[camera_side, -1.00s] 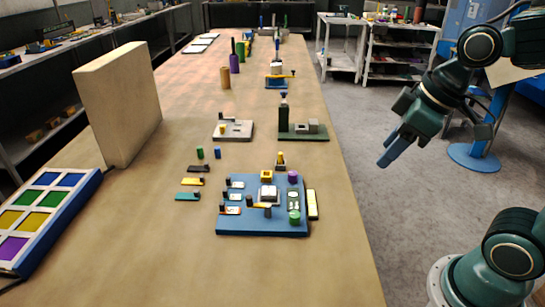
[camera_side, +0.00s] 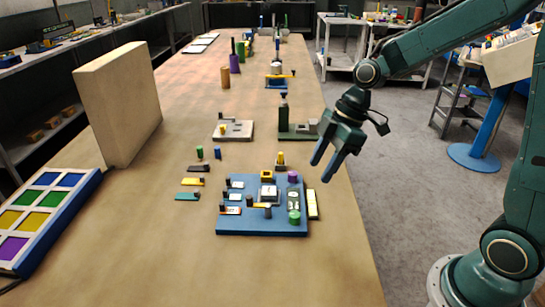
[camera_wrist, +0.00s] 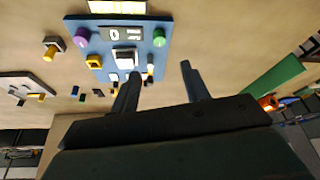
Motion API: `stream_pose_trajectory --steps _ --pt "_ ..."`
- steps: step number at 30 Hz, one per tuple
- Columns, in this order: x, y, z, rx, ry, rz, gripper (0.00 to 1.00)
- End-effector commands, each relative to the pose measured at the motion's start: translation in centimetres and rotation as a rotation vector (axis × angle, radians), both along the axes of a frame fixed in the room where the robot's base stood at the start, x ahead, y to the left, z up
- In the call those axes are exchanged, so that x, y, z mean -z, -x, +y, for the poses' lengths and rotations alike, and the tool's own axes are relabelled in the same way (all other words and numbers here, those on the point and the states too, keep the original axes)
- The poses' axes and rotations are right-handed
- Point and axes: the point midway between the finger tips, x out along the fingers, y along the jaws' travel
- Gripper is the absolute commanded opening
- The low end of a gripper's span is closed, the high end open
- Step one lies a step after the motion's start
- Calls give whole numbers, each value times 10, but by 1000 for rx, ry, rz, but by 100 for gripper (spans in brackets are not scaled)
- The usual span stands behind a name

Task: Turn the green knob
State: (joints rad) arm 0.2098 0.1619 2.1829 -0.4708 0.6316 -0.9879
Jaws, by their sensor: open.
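The green knob (camera_side: 294,217) stands at the near right corner of a blue board (camera_side: 262,226) on the table. A purple knob (camera_side: 293,177) sits at the far right corner of the same board, with a small display panel between them. My gripper (camera_side: 323,169) is open and empty, above the table's right side, up and to the right of the board. In the wrist view the green knob (camera_wrist: 159,38) shows at the board's right, beyond my open fingers (camera_wrist: 158,85). Nothing lies between the fingers.
The board also carries a white block (camera_side: 268,193), a yellow square piece and several small levers. A yellow bar (camera_side: 312,204) lies at its right edge. A green base with a dark post (camera_side: 284,115) stands behind. A tall tan panel (camera_side: 117,105) and coloured tray (camera_side: 75,233) stand left.

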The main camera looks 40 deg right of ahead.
Motion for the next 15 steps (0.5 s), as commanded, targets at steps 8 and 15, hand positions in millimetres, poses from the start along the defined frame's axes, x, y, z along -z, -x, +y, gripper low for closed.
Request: stream_pose_trajectory --steps 8,15 --pt "3 -2 0 -10 -4 -2 46" --pt "14 -4 4 -9 -4 2 46"
